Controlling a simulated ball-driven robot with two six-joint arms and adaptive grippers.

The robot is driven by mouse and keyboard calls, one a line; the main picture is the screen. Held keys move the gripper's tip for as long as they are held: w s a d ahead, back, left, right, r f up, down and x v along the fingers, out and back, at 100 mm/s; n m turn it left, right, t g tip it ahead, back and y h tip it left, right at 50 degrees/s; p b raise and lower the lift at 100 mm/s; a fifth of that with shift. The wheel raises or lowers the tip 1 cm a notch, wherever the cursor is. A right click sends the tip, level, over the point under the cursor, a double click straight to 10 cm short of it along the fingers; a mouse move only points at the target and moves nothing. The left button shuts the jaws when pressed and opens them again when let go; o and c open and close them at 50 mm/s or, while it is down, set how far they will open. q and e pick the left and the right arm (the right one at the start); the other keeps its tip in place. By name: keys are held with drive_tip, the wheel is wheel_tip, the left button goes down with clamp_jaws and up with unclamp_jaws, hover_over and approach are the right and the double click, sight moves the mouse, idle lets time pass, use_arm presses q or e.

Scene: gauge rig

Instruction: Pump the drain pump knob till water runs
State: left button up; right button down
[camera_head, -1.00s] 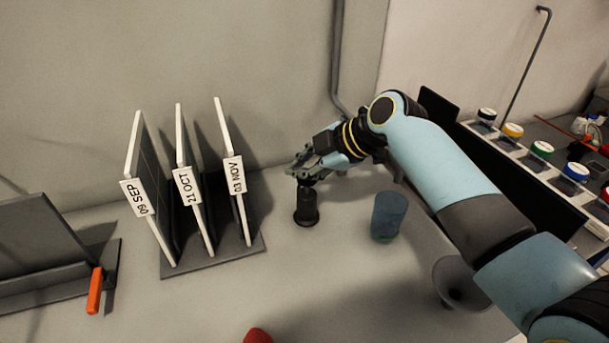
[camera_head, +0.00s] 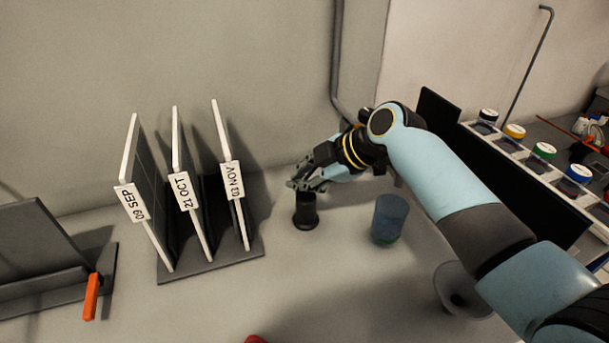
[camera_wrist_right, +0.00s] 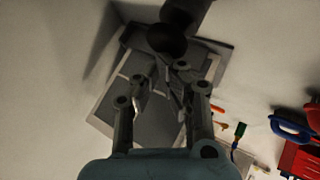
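The black drain pump (camera_head: 306,211) stands upright on the grey bench, right of the card rack. My right gripper (camera_head: 305,185) is low over its top, and its fingers hide the knob in the head view. In the right wrist view a dark round knob (camera_wrist_right: 167,38) on a black cylinder shows just beyond the fingertips. My right gripper (camera_wrist_right: 160,74) has a gap between its fingers there and holds nothing that I can see. Contact with the knob cannot be made out. No running water shows. My left gripper is out of view.
A translucent blue cup (camera_head: 389,220) stands right of the pump, and a grey funnel (camera_head: 459,288) lies under my right arm. A rack (camera_head: 212,265) with three dated plates is at the left. An orange handle (camera_head: 91,297) is farther left. The bench front is mostly clear.

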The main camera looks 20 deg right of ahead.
drive_tip(key=r, duration=0.1)
drive_tip(key=w+r, duration=0.1)
drive_tip(key=r+p, duration=0.1)
drive_tip(key=shift+w+d+r, duration=0.2)
drive_tip(key=shift+w+d, duration=0.1)
drive_tip(key=shift+d, duration=0.05)
drive_tip(key=shift+s+d+r, duration=0.2)
drive_tip(key=shift+r, duration=0.05)
drive_tip(key=shift+s+d+r+p, duration=0.15)
drive_tip(key=shift+d+p, duration=0.15)
drive_tip(key=shift+p, duration=0.1)
drive_tip(key=shift+d, duration=0.15)
drive_tip(key=shift+a, duration=0.4)
wheel_tip(320, 180, up, 5)
drive_tip(key=p, duration=0.4)
